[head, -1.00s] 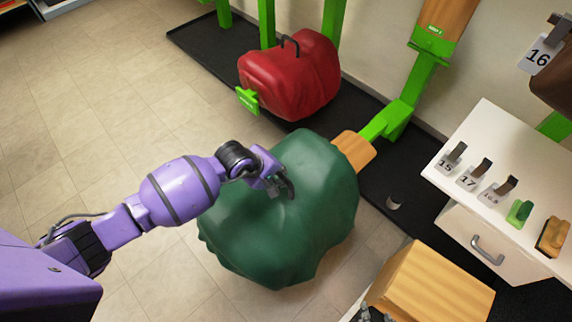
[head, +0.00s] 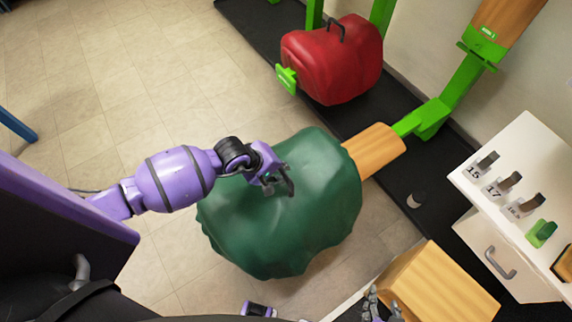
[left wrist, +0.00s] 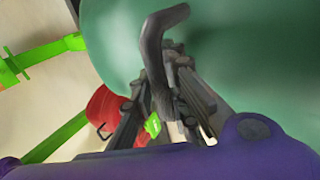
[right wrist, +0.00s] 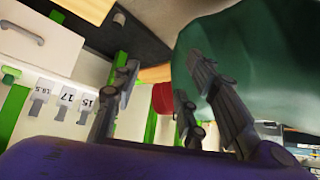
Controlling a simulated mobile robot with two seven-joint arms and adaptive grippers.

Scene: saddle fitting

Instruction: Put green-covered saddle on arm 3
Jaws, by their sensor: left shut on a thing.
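The green-covered saddle (head: 290,220) is a large draped bulk in the middle of the head view. My left gripper (head: 278,182) is on its top, shut on a dark handle; this handle (left wrist: 153,65) stands between the fingers in the left wrist view. A wooden arm (head: 375,151) on a green bracket meets the cover's upper right edge. I cannot tell how far it runs under the cover, and no number on it is readable. My right gripper (right wrist: 165,95) is open and empty; the green cover (right wrist: 265,60) is beside its fingers.
A red-covered saddle (head: 332,62) sits on another rack arm at the back. A higher wooden arm (head: 508,18) is at upper right. A white cabinet (head: 520,165) with numbered hooks and a wooden block (head: 440,290) stand at right.

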